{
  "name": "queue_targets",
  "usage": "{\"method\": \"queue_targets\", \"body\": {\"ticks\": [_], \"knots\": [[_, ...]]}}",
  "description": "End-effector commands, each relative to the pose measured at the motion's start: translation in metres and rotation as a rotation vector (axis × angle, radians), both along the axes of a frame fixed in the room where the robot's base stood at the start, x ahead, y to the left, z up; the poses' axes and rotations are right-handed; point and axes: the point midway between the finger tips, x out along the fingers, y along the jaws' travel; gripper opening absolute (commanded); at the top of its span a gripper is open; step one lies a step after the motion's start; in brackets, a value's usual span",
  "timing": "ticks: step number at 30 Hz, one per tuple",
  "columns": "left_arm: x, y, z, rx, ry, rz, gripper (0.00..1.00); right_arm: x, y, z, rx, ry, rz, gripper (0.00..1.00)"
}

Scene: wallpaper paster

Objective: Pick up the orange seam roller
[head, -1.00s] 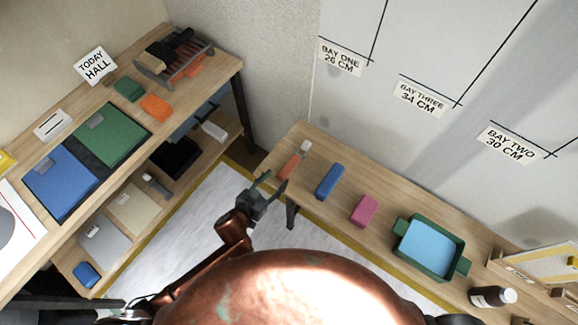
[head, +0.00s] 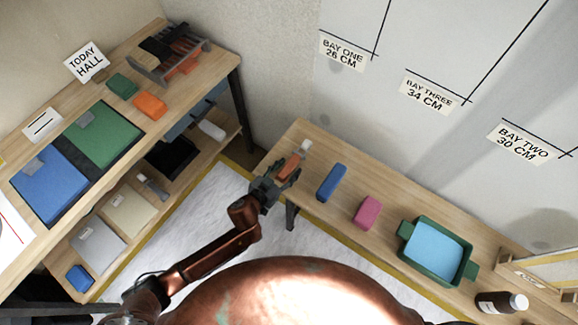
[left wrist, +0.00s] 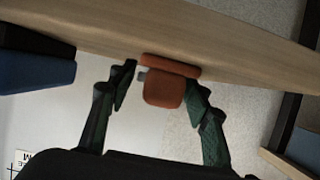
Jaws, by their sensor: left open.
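The orange seam roller (head: 291,163) lies near the left end of the right-hand workbench, its pale end toward the wall. My left gripper (head: 282,174) is open at the near end of the roller, partly covering it in the head view. In the left wrist view the roller (left wrist: 163,90) shows between the two spread dark green fingers, close to the right one. I cannot tell whether that finger touches it. My right gripper is not in view.
On the workbench (head: 385,235), a blue block (head: 331,182), a pink block (head: 367,212), a green tray (head: 408,240) and a dark bottle (head: 497,303) stand to the right. A shelf unit (head: 190,105) with pads and an orange block (head: 149,105) stands left.

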Motion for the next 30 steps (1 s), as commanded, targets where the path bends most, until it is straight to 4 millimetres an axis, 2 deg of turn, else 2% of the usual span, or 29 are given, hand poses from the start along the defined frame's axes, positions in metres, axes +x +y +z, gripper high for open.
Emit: {"method": "queue_targets", "body": {"ticks": [9,27,30], "knots": [[0.0022,-0.0022,-0.0004,-0.001,-0.001,0.0,0.45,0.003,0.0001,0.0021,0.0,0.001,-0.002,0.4],[0.0021,-0.0018,-0.0007,0.0,0.0,0.0,0.04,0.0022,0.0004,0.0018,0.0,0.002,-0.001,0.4],[0.0023,-0.002,-0.0001,-0.001,-0.001,-0.001,0.0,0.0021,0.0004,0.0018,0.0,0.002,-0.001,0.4]]}}
